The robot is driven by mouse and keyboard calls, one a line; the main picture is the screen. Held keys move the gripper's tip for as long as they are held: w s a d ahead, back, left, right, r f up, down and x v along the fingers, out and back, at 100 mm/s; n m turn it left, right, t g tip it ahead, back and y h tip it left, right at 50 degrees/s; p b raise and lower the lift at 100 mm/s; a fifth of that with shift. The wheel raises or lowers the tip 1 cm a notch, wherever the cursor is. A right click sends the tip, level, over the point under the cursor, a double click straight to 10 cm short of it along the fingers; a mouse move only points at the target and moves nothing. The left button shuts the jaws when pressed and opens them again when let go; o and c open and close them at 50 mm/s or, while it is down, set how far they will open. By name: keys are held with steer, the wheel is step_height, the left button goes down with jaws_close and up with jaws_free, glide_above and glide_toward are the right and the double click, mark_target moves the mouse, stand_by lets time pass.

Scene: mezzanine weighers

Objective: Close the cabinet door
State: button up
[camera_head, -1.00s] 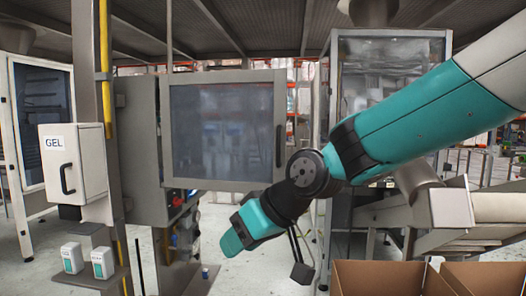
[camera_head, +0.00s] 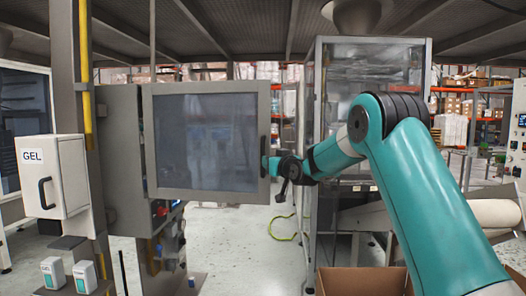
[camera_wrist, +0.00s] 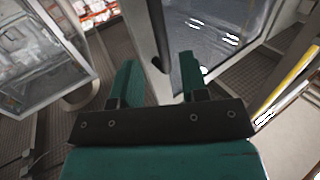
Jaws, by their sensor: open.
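The cabinet door (camera_head: 205,93) is a grey-framed panel with a dark window. It stands open, swung out to the right of the grey cabinet (camera_head: 115,150). A black vertical handle (camera_head: 275,125) is on its free right edge. My gripper (camera_head: 270,166) is at that edge, by the handle's lower end. In the wrist view my gripper (camera_wrist: 158,78) is open with two teal fingers apart. The dark handle bar (camera_wrist: 158,35) shows ahead, between the fingers' directions. I cannot tell whether they touch it. The door's window (camera_wrist: 215,30) is right of the bar.
A white GEL dispenser (camera_head: 52,180) hangs on a post at left, above small bottles on a shelf (camera_head: 75,290). A glazed machine frame (camera_head: 318,130) stands right of the door. Cardboard boxes (camera_head: 360,280) are at bottom right. Open floor (camera_head: 235,235) lies below the door.

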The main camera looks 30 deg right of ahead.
steer(key=p, duration=0.3)
glide_above(263, 175)
steer(key=shift+w+d, duration=0.15)
steer(key=shift+w, duration=0.25)
jaws_close()
